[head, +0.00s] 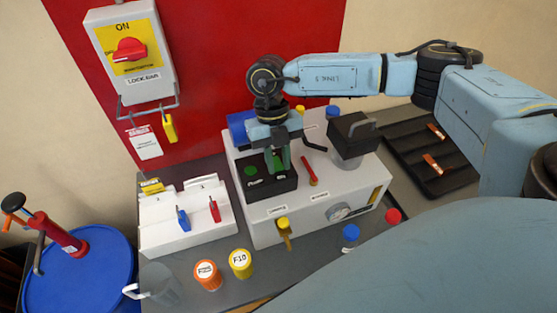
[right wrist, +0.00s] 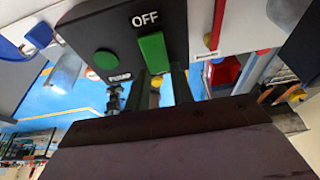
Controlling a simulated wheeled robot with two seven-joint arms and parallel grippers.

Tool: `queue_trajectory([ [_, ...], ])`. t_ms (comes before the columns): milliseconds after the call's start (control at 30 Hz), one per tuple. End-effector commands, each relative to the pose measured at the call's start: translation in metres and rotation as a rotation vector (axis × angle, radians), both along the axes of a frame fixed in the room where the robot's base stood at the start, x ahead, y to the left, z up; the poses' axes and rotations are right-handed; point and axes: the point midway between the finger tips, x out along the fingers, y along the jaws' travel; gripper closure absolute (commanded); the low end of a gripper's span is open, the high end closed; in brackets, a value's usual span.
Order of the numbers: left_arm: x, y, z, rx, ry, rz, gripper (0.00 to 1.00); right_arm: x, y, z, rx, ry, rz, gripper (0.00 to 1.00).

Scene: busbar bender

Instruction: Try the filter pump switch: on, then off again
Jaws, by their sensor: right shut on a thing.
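The filter pump switch (right wrist: 152,48) is a green lever on a black switch box (head: 259,188), which sits on the front left of a white machine. In the right wrist view the word OFF is printed beside the lever, and a round green button or lamp (right wrist: 106,63) and a PUMP label are on the same face. My right gripper (head: 279,160) reaches down from above and is shut on the green switch. Its fingers partly hide the lever, and I cannot tell the lever's exact position. My left gripper is not in view.
Close by on the white machine (head: 262,231) are a red handle (head: 309,171), a dark cup-like part (head: 352,137) and a yellow valve (head: 284,228). A white box (head: 187,222) with blue and red levers stands to the left. Orange (head: 207,275) and yellow jars (head: 240,263) stand in front.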

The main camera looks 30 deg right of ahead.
Motion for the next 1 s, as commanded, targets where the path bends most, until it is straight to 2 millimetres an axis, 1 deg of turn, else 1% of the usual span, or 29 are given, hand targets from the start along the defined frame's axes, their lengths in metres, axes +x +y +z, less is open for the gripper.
queue_trajectory([
  [200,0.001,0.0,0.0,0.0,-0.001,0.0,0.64,0.0,0.0,0.001,0.0,0.0,-0.001,0.99],
  [233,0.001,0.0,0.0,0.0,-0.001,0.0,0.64,0.0,0.0,0.001,0.0,0.0,-0.001,0.75],
  [400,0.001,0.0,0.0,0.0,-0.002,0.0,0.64,0.0,0.0,0.0,0.0,-0.001,0.0,0.55],
  [667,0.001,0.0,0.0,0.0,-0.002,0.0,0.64,0.0,0.0,0.001,0.0,-0.001,0.0,0.55],
  [767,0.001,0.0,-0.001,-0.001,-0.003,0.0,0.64,0.002,0.0,0.006,0.0,-0.003,0.0,0.55],
  [867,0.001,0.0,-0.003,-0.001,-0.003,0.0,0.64,0.006,-0.001,0.018,0.001,-0.004,-0.001,0.55],
  [1000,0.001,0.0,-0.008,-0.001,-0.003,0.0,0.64,0.015,-0.003,0.046,0.001,-0.007,-0.001,0.55],
])
